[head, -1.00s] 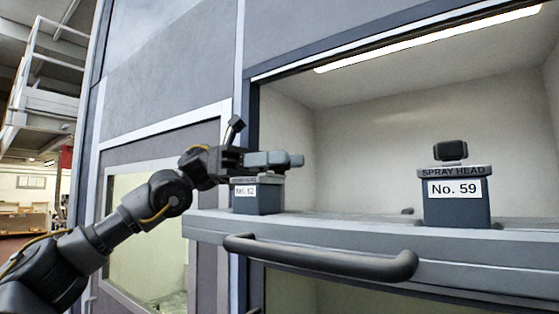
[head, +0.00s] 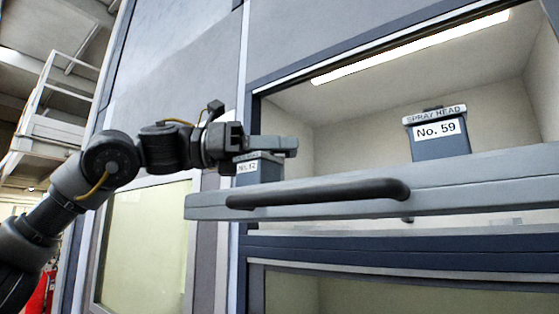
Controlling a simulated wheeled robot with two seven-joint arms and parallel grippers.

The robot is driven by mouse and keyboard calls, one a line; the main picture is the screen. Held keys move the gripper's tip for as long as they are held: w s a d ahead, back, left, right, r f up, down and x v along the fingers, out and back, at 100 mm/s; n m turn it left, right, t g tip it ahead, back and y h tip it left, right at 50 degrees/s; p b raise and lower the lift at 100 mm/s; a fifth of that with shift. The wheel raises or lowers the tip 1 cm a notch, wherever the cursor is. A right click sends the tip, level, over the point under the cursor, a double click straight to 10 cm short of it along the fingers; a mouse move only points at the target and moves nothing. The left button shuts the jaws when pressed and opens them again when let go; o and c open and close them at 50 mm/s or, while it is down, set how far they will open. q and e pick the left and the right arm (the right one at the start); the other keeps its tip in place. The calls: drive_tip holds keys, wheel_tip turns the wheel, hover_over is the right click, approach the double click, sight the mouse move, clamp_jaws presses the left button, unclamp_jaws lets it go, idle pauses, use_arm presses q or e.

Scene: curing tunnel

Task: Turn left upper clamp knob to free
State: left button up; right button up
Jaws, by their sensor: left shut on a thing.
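My left gripper (head: 284,146) reaches in from the left, its fingers lying across the top of the left spray head block (head: 262,171), a blue-grey box with a white number label. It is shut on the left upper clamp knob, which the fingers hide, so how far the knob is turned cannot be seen. My right gripper is not in view.
A grey ledge (head: 470,182) with a dark bar handle (head: 320,193) runs in front of the blocks. Behind it is a pale, lit chamber (head: 350,130). A windowed door panel (head: 140,245) stands at the left, below my arm.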

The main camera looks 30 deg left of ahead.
use_arm(q)
drive_tip(key=shift+n+t+y+b, duration=0.3)
drive_tip(key=shift+n+t+y, duration=0.4)
drive_tip(key=shift+t, duration=0.4)
drive_tip(key=shift+n, duration=0.3)
drive_tip(key=o, duration=1)
drive_tip(key=b+v, duration=0.1)
drive_tip(key=v, duration=0.9)
drive_tip(key=shift+s+a+f+b, duration=0.1)
drive_tip(key=shift+s+a+b, duration=0.15)
drive_tip(key=shift+s+b, duration=0.1)
